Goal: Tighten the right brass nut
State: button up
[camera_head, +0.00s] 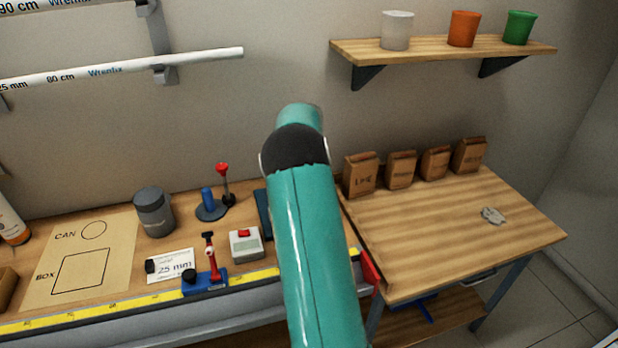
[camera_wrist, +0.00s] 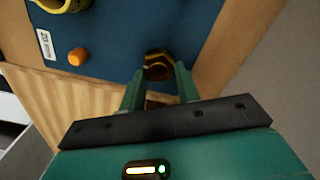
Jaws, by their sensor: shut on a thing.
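In the wrist view, a dark brass nut (camera_wrist: 158,63) sits on a blue panel at the upper middle. My gripper (camera_wrist: 160,72) has its two green fingers on either side of the nut and is shut on it. Shadow and the fingers hide part of the nut, so its exact seating cannot be told. In the head view my teal arm covers the middle, and neither the gripper nor the nut shows.
The blue panel (camera_wrist: 115,30) has a wooden border and carries an orange-brass knob (camera_wrist: 77,57), a white label (camera_wrist: 46,44) and a yellow part (camera_wrist: 66,4). In the head view, a grey jar (camera_head: 154,212) and small tools stand left; a wooden table (camera_head: 440,230) is right.

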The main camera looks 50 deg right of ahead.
jog(key=shift+r, duration=0.15)
jog(key=o, duration=1)
jog(key=shift+c, duration=0.2)
notch_tip(320, 180, up, 14)
jog(key=s+a+r+n+t, duration=0.1)
jog(key=s+a+r+n, duration=0.15)
jog(key=a, duration=0.55)
jog(key=s+a+r+n+t, duration=0.1)
jog(key=a+r+n, duration=0.25)
jog(key=a, duration=0.45)
jog(key=s+a+r+n+t, duration=0.15)
jog(key=a+r, duration=0.25)
jog(key=a, duration=0.5)
jog(key=s+a+f+n+t, duration=0.1)
jog(key=s+a+f+n, duration=0.1)
jog(key=s+a+n, duration=0.3)
jog(key=s+a+f+n+t, duration=0.1)
jog(key=s+a+f+n, duration=0.2)
jog(key=s+a, duration=1)
jog(key=shift+s+a+f+n, duration=0.3)
jog(key=shift+a+n, duration=0.55)
jog(key=shift+n, duration=0.4)
